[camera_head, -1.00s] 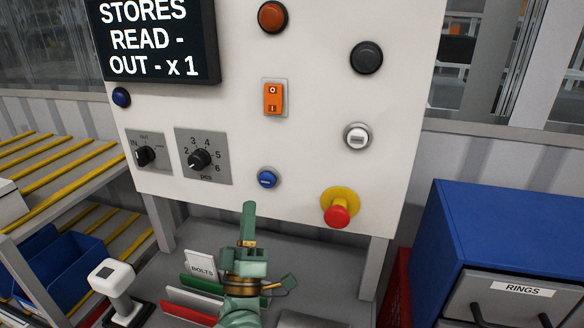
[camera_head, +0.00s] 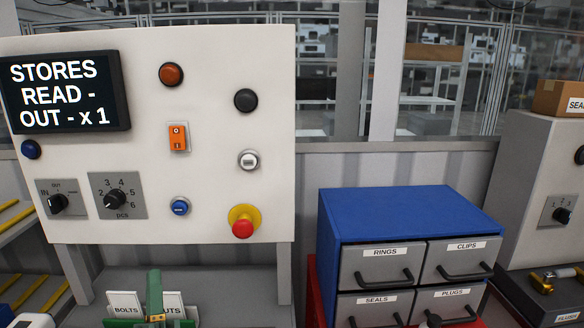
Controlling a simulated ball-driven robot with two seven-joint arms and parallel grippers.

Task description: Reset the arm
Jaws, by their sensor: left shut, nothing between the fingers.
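My left gripper (camera_head: 155,290), green, shows at the bottom left of the head view, pointing up. Its fingers are shut with nothing between them. It is in front of the shelf below the white control panel (camera_head: 215,110) and overlaps the label cards there. Most of the left arm is below the picture edge. My right gripper is out of view.
The panel carries a readout (camera_head: 65,92), knobs, buttons, an orange switch (camera_head: 178,137) and a red emergency stop (camera_head: 243,224). A blue drawer cabinet (camera_head: 410,212) stands to the right. A grey console (camera_head: 540,190) is at the far right.

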